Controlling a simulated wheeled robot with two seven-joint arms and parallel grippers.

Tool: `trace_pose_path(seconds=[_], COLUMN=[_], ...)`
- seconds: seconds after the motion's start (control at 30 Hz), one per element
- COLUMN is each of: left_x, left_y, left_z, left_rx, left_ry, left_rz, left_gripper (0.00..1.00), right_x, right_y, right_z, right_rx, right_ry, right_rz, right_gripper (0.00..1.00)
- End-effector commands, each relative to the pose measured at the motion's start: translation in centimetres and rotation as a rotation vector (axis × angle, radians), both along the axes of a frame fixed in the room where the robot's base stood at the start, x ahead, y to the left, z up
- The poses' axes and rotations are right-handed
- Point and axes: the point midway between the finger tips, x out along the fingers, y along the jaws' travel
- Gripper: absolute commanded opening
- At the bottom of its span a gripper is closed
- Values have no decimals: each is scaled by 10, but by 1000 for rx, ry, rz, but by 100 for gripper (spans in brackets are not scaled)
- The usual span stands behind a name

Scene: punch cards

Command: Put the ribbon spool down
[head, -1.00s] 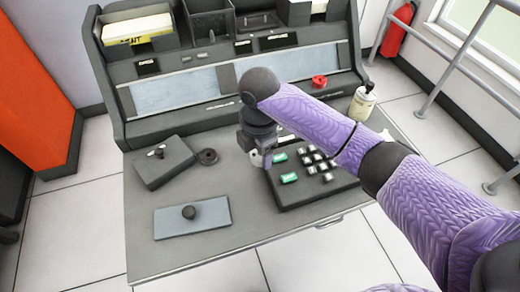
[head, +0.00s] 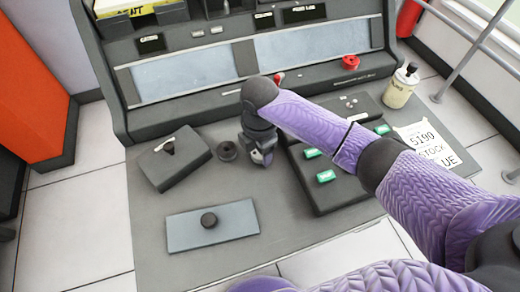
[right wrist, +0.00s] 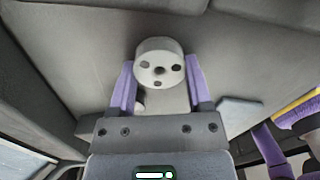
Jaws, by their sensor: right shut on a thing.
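The ribbon spool (right wrist: 160,60) appears to be the pale grey round piece with several dark holes in the right wrist view. It sits between the two purple-sided fingers of my right gripper (right wrist: 159,78), which is shut on it. In the head view my right gripper (head: 262,157) points down low over the desk, just right of a dark ring (head: 228,151). The spool is mostly hidden there by the gripper. I cannot tell whether it touches the desk. My left gripper is not in view.
A grey box with a lever (head: 174,165) stands left of the ring. A blue-grey plate with a black knob (head: 240,220) lies in front. A keypad unit (head: 330,195) is close on the right, partly under my arm. A bottle (head: 400,88) stands behind. Bare desk (head: 225,188) lies between.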

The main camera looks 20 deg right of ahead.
Motion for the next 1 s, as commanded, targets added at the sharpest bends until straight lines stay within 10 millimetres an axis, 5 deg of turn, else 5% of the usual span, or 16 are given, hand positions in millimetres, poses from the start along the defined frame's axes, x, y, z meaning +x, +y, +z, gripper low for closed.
trace_pose_path(seconds=[0.2,0.23,0.37,0.67,1.0], left_x=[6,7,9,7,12], left_y=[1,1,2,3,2], left_z=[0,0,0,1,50], left_rx=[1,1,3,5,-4], left_ry=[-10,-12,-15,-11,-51], left_rz=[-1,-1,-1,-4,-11], left_gripper=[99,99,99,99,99], right_x=[0,0,0,0,1], right_y=[0,0,0,0,0], right_z=[-2,-2,-1,1,93], right_rx=[-1,-1,-1,0,0], right_ry=[1,0,0,-1,-7], right_rz=[-1,-1,-1,0,-1], right_gripper=[8,70,98,99,99])
